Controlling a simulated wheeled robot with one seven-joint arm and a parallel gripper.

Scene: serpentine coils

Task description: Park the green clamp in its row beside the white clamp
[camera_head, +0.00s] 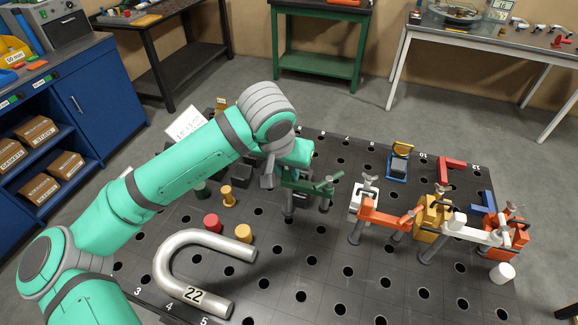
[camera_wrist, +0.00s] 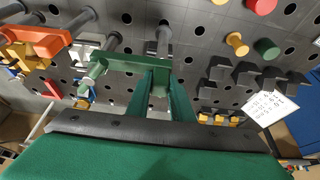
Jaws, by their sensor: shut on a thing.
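The green clamp (camera_head: 322,188) is in the jaws of my gripper (camera_head: 288,178), above the dark perforated table. In the wrist view, my gripper (camera_wrist: 160,82) is shut on the green clamp (camera_wrist: 120,63), whose bar reaches left across the fingertips. Its grey post (camera_wrist: 163,40) points down to the table; I cannot tell whether it sits in a hole. The white clamp (camera_head: 361,196) stands to the right of the green clamp, apart from it. It also shows at the left in the wrist view (camera_wrist: 84,52). My arm hides part of the table behind the gripper.
Orange (camera_head: 382,214) and yellow (camera_head: 431,213) clamps stand right of the white one, with others beyond. A bent grey pipe (camera_head: 172,245) marked 22 lies in front. Red (camera_head: 212,222) and yellow (camera_head: 243,233) pegs stand left of the gripper. Bare holes lie in front.

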